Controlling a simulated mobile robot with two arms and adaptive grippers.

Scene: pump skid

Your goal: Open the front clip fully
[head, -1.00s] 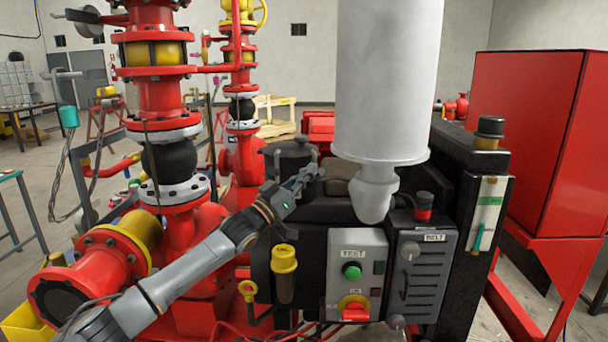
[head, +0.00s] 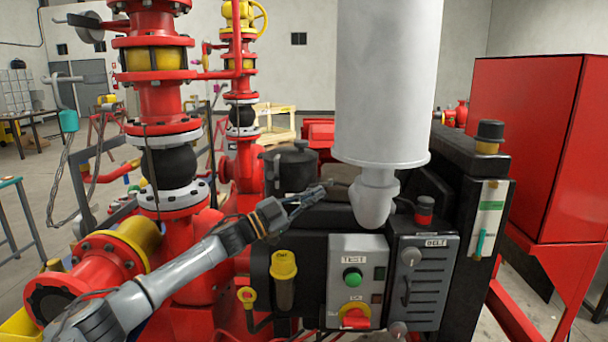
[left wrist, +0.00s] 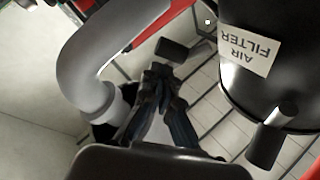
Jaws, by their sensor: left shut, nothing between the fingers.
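The black air filter canister (head: 290,170) stands behind the engine block in the head view. In the left wrist view its dark side (left wrist: 285,90) fills the upper right, with a white "AIR FILTER" label (left wrist: 248,50). A short grey peg with a black end (left wrist: 266,143) shows beside the canister's lower edge; I cannot tell whether it is the front clip. My left gripper (head: 318,191) is shut and empty, just right of and in front of the canister, apart from it. Its fingers (left wrist: 161,72) point at a small dark block (left wrist: 175,52). My right gripper is out of view.
A large pale exhaust cylinder (head: 383,90) rises close to the right of my left gripper. A grey curved pipe (left wrist: 105,55) is near the fingers in the wrist view. The test panel (head: 357,280) and belt cover (head: 422,285) lie below. Red pipework (head: 160,100) stands left.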

